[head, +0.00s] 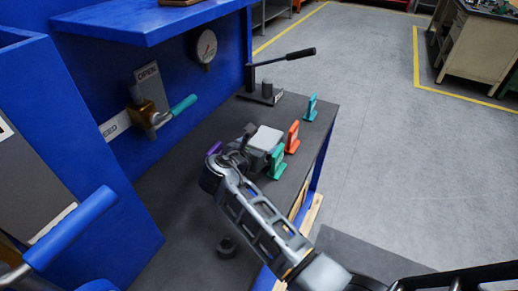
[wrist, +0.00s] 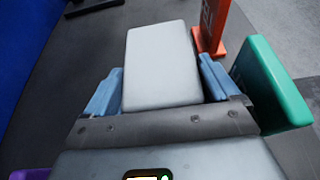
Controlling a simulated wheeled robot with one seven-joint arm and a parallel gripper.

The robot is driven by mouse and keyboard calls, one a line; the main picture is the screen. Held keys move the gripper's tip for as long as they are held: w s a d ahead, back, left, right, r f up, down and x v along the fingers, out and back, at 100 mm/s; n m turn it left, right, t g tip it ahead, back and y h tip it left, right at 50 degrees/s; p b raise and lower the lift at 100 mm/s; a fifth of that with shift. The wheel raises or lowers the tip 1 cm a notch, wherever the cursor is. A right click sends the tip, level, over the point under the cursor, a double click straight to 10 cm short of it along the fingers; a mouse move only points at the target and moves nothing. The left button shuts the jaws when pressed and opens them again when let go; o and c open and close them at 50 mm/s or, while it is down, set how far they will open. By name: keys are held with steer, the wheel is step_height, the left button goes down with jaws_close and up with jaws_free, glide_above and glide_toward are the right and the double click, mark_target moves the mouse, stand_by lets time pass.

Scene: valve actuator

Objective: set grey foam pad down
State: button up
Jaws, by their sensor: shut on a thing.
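The grey foam pad (wrist: 160,62) is a light grey rounded block. In the wrist view it sits between the two blue fingertips of my gripper (wrist: 160,88), which is shut on it. In the head view the pad (head: 266,138) shows at the end of my gripper (head: 258,150), over the dark bench top (head: 190,215). Whether the pad touches the bench top cannot be told.
An orange stand (head: 293,138) and a green stand (head: 277,162) are close to the right of the pad. A teal stand (head: 311,107) and a black lever press (head: 262,94) are farther back. A valve with a teal handle (head: 183,105) juts from the blue panel. The bench's left front is mostly clear.

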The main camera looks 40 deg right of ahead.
steer(key=shift+f, duration=0.4)
steer(key=shift+f, duration=0.1)
steer(key=o, duration=0.8)
